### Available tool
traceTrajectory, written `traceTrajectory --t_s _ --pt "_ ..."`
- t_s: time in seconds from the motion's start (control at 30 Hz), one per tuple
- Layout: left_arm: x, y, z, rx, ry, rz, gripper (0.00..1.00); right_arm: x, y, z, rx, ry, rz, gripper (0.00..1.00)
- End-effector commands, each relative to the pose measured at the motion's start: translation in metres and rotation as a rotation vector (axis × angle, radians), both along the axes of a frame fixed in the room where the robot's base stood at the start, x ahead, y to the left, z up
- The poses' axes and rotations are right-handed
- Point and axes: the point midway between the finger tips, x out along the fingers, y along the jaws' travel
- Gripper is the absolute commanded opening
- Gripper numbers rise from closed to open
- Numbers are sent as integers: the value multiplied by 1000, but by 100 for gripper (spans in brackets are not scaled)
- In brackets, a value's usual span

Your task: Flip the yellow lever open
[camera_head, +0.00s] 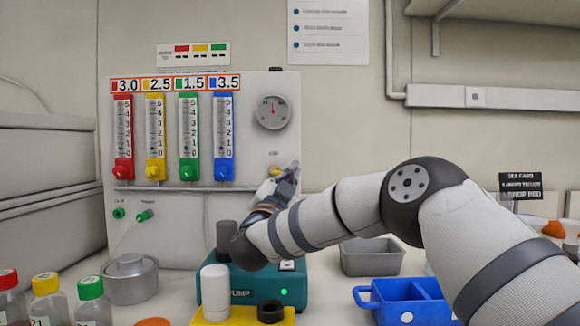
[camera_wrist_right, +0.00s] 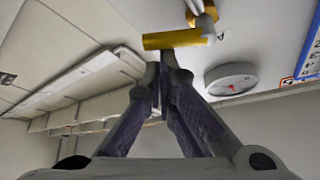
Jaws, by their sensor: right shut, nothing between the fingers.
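The yellow lever (camera_head: 275,170) is on the right side of the upright white panel (camera_head: 258,150), below the round gauge, and is partly hidden by my right gripper. In the right wrist view the lever (camera_wrist_right: 172,39) is a yellow bar on a metal valve body (camera_wrist_right: 204,20), lying roughly crosswise in the picture. My right gripper (camera_head: 291,177) is shut and empty, with its tips at the lever. In the wrist view the fingertips (camera_wrist_right: 165,60) end right at the bar's lower edge; whether they touch it I cannot tell. My left gripper is not in view.
The round gauge (camera_head: 272,112) sits above the lever. Coloured flow tubes (camera_head: 189,130) line the panel to the left. A teal pump (camera_head: 240,285) stands below my right forearm. A grey tray (camera_head: 371,258) and blue carrier (camera_head: 402,298) are to the right.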

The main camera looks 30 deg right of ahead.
Motion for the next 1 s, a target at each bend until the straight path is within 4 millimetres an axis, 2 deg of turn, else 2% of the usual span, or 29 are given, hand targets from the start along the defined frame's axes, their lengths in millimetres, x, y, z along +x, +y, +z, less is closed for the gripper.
traceTrajectory --t_s 0.33,0.53,0.7,0.9,1.0 --pt "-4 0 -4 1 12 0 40 2 2 -12 203 -122 0 0" --pt "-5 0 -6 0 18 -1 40 3 4 -18 447 -272 -1 0" --pt "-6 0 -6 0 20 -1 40 4 6 -21 548 -335 0 0" --pt "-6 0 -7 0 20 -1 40 6 9 -26 546 -335 1 0" --pt "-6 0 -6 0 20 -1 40 7 11 -28 602 -368 0 0"
